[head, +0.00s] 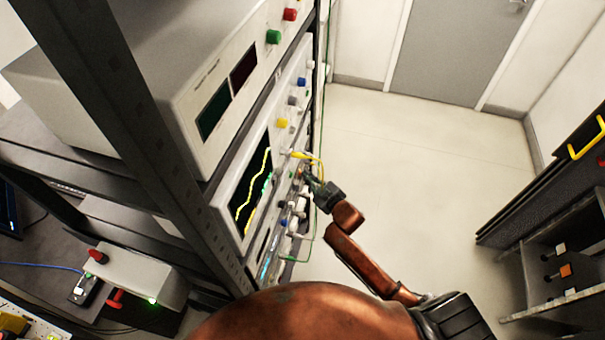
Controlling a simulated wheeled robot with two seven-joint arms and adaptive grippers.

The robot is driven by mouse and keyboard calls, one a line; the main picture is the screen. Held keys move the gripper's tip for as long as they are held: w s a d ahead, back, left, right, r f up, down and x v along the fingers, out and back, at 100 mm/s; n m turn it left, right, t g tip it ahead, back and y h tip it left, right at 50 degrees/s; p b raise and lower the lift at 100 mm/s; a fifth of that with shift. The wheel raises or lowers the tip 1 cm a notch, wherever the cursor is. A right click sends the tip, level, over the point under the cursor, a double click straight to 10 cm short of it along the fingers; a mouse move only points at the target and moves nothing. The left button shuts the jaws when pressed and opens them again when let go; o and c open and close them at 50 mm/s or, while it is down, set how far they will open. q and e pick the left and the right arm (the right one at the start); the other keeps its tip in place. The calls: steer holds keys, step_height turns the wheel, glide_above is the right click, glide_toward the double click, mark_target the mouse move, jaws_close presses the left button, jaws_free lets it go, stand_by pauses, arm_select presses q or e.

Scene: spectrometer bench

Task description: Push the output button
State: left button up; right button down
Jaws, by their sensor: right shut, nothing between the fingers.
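The gripper is shut and looks empty. Knobs, plugs and cables crowd the panel around its fingertips. I cannot make out which small control is the output button, and I cannot tell whether the fingertips touch the panel. My left gripper is not in view.
Above the oscilloscope is a grey unit (185,75) with two dark displays. A yellow plug and cable (303,156) sit just above my right gripper. A white box (139,275) is at lower left. A dark cart (553,215) stands at right. The floor between is clear.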

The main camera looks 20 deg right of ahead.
steer(key=shift+d, duration=0.1)
steer(key=shift+s+d+p, duration=0.3)
steer(key=shift+p, duration=0.1)
steer(key=s+d+p, duration=0.1)
steer(key=d, duration=0.1)
steer(key=s+d+p, duration=0.1)
steer(key=s+d, duration=0.1)
steer(key=shift+s+d+p, duration=0.3)
steer(key=shift+d+p, duration=0.1)
steer(key=shift+f, duration=0.1)
